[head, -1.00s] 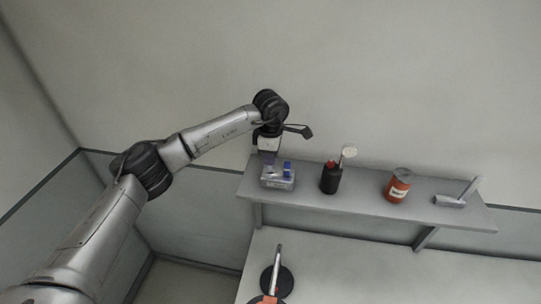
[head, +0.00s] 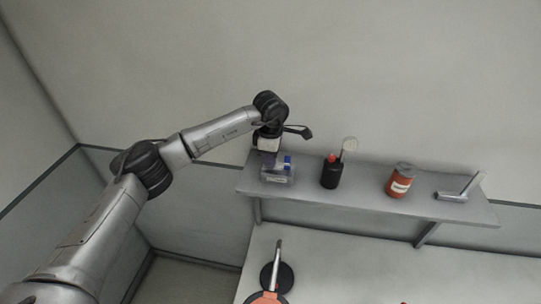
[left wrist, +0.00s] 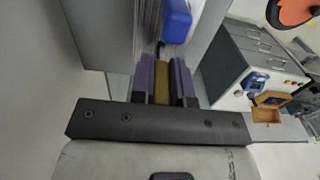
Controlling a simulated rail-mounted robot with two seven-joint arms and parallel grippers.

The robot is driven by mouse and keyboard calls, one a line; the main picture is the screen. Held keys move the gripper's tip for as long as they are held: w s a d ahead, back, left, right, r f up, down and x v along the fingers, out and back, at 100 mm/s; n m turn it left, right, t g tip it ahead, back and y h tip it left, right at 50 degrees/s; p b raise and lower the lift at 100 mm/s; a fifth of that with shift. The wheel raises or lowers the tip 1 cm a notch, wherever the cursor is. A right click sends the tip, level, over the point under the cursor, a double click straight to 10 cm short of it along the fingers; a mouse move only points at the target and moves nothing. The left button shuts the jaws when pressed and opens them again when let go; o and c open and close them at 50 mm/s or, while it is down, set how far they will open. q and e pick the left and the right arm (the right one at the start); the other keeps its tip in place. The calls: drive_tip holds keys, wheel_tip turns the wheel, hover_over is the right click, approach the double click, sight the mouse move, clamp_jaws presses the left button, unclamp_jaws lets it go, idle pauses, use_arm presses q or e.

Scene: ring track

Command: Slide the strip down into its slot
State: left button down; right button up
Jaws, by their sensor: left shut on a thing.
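My left gripper (head: 268,158) is over the left end of the wall shelf, at a small clear-grey holder (head: 278,179) with a blue part (head: 288,162) on it. In the left wrist view the purple fingers of the left gripper (left wrist: 163,80) are shut on an olive-yellow strip (left wrist: 162,84). The blue part also shows just beyond the fingers (left wrist: 176,20). The strip's far end and the slot are hidden, so I cannot tell how far the strip is in. My right gripper is not in view.
On the shelf (head: 365,197), a black bottle (head: 331,174) with a red top, an orange-red can (head: 400,181) and a grey angled piece (head: 460,192) stand to the right. Below is a pale counter (head: 370,275) with a black round base (head: 277,277) and upright handle.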

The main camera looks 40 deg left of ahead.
use_arm(q)
drive_tip(key=shift+f+b, duration=0.6)
drive_tip(key=shift+f, duration=0.55)
drive_tip(key=c, duration=1)
unclamp_jaws()
drive_tip(key=shift+r, duration=0.1)
wheel_tip(320, 180, up, 12)
drive_tip(key=b, duration=0.2)
drive_tip(key=shift+b, duration=0.3)
drive_tip(key=shift+r, duration=0.85)
